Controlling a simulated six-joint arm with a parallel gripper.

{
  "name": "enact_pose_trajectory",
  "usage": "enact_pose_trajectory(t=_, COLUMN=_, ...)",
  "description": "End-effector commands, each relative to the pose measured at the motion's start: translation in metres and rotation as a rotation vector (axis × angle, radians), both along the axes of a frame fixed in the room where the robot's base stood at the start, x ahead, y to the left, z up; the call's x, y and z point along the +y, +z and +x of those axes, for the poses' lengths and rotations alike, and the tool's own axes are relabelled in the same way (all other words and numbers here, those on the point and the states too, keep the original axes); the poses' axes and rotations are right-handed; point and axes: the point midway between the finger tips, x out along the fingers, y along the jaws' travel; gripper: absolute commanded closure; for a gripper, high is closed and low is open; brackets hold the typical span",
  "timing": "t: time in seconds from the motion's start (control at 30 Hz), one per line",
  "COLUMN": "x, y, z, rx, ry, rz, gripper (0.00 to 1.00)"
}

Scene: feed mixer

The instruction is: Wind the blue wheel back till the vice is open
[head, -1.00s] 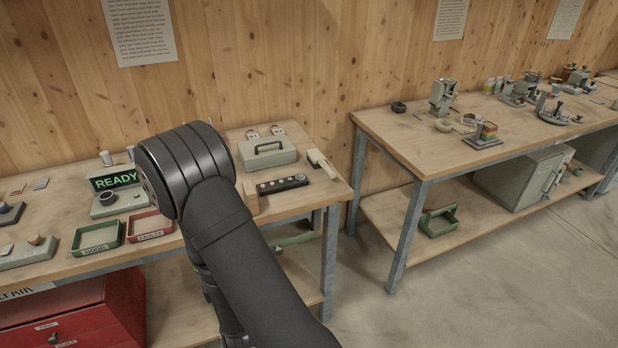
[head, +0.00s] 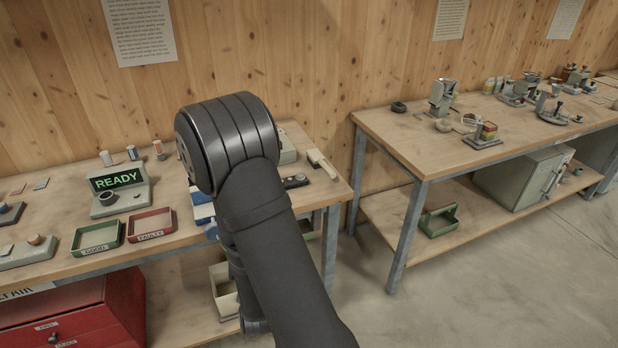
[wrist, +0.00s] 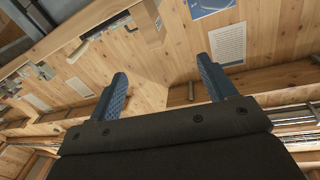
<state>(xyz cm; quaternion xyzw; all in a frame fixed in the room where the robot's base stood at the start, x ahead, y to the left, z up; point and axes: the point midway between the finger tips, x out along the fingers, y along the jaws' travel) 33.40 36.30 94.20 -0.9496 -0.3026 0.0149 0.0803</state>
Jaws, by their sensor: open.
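My gripper (wrist: 161,68) shows in the wrist view, with two blue-grey fingers wide apart and nothing between them. Behind them are wooden boards and posted sheets. In the head view my arm hides the gripper and the middle of the near bench. A blue and pale piece (head: 203,205) shows at the left edge of my arm, near the bench's front. I cannot tell whether it belongs to the vice or its wheel. No whole vice or blue wheel can be made out in either view.
Left of my arm on the near bench stand a READY display box (head: 118,188), a green tray (head: 96,238) and a red tray (head: 150,226). A red drawer cabinet (head: 90,325) stands below. A second bench (head: 420,160) at right holds several small devices.

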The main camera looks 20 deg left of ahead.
Motion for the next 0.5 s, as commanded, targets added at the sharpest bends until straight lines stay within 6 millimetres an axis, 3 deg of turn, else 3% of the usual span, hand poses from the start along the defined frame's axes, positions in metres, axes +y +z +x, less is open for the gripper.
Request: enact_pose_trajectory(t=0.5, x=-0.035, y=0.050, z=0.087, rx=0.033, ry=-0.129, rz=0.116, gripper=0.23)
